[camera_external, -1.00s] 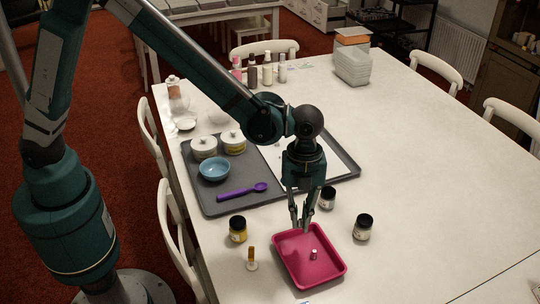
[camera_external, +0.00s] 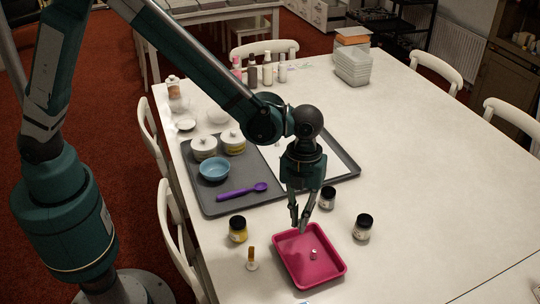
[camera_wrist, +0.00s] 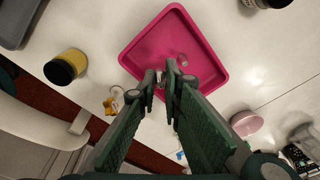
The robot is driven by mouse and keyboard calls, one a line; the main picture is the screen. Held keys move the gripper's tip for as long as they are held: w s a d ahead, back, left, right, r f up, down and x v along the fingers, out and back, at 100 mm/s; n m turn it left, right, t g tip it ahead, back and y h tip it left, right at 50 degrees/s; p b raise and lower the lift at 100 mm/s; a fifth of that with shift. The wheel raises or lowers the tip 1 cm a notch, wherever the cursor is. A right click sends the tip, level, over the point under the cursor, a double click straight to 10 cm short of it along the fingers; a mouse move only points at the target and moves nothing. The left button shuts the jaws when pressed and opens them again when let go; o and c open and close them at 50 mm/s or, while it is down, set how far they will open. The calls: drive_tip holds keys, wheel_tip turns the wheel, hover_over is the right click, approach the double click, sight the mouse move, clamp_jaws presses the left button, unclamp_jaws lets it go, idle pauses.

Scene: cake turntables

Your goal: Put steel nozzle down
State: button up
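My gripper (camera_external: 299,227) points down over the far edge of the pink tray (camera_external: 281,257). In the wrist view, the fingertips (camera_wrist: 162,79) are a small gap apart with a small, shiny steel nozzle (camera_wrist: 160,76) between them, partly hidden by the fingers. The tips are above the tray, whose rim also shows in the wrist view (camera_wrist: 150,42). Another small silver nozzle (camera_external: 314,254) stands inside the tray, apart from my gripper; it also shows in the wrist view (camera_wrist: 183,60).
Two dark-lidded jars (camera_external: 327,198) (camera_external: 363,228) stand behind and right. A grey tray (camera_external: 200,186) holds a blue bowl (camera_external: 214,169) and purple spoon (camera_external: 243,191). The table's right side is clear.

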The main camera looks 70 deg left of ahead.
drive_tip(key=shift+m, duration=0.4)
drive_tip(key=shift+f, duration=0.15)
hover_over(297, 249)
drive_tip(key=shift+w+a+f+b, duration=0.1)
drive_tip(key=shift+f+b, duration=0.15)
drive_tip(key=shift+f, duration=1.25)
drive_tip(key=shift+a+f+b, duration=0.1)
drive_tip(key=shift+f+b, duration=0.1)
drive_tip(key=shift+f, duration=1.3)
drive_tip(key=shift+f+b, duration=0.35)
drive_tip(key=shift+f, duration=1.5)
drive_tip(key=shift+f, duration=0.2)
drive_tip(key=o, duration=0.6)
drive_tip(key=shift+o, duration=0.2)
drive_tip(key=shift+r, duration=0.15)
